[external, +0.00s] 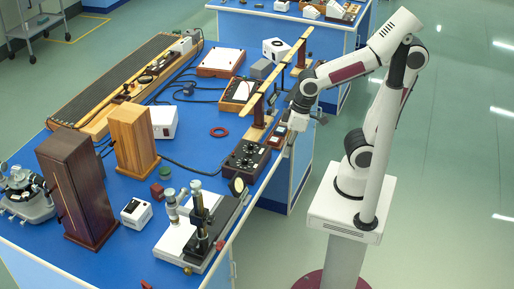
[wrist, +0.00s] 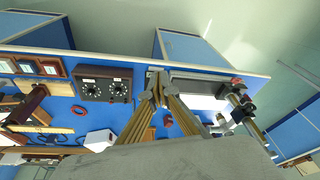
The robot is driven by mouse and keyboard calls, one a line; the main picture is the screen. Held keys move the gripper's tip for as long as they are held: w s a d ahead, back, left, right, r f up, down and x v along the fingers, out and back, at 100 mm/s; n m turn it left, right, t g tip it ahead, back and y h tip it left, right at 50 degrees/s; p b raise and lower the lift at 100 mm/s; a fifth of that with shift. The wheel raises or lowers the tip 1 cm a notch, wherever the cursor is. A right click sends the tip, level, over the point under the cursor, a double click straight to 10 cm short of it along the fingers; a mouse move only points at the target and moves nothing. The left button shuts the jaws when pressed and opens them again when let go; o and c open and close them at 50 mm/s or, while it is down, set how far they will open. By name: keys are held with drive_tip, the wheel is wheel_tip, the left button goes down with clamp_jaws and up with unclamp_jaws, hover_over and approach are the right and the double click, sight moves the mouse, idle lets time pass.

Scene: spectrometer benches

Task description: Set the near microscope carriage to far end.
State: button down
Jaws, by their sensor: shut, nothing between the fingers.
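The near travelling microscope (external: 199,215) stands at the front right of the blue bench in the external view. A round disc (external: 237,186) stands at the rail's far end.
A black two-dial box (external: 246,160) stands between my gripper and the microscope. Dark and light wooden cabinets (external: 134,140) stand left of the microscope. A long yellow bar (external: 277,72) on posts is near my forearm.

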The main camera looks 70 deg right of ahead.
drive_tip(key=w+a+f+n+y, duration=0.2)
drive_tip(key=a+f+n, duration=0.1)
drive_tip(key=a, duration=1.3)
drive_tip(key=w+a+f+n+y, duration=0.1)
drive_tip(key=a+f+n+y, duration=0.15)
drive_tip(key=a, duration=1.45)
drive_tip(key=s+a+f+n+t+y, duration=0.1)
drive_tip(key=s+a+f+n+t, duration=0.15)
drive_tip(key=a+f, duration=0.75)
drive_tip(key=s+a+f+n+t+y, duration=0.15)
drive_tip(key=a+t, duration=0.25)
drive_tip(key=a, duration=1.3)
drive_tip(key=w+d+r+t+h, duration=0.2)
drive_tip(key=d+r+t+h, duration=0.2)
drive_tip(key=d+h, duration=0.2)
drive_tip(key=w+d+r+n+t+h, duration=0.1)
drive_tip(key=w+d+r+t+h, duration=0.2)
drive_tip(key=d+h, duration=0.4)
drive_tip(key=shift+w+d+r+t, duration=0.15)
drive_tip(key=shift+d+r+t, duration=0.65)
drive_tip(key=shift+d, duration=0.7)
drive_tip(key=shift+w, duration=0.15)
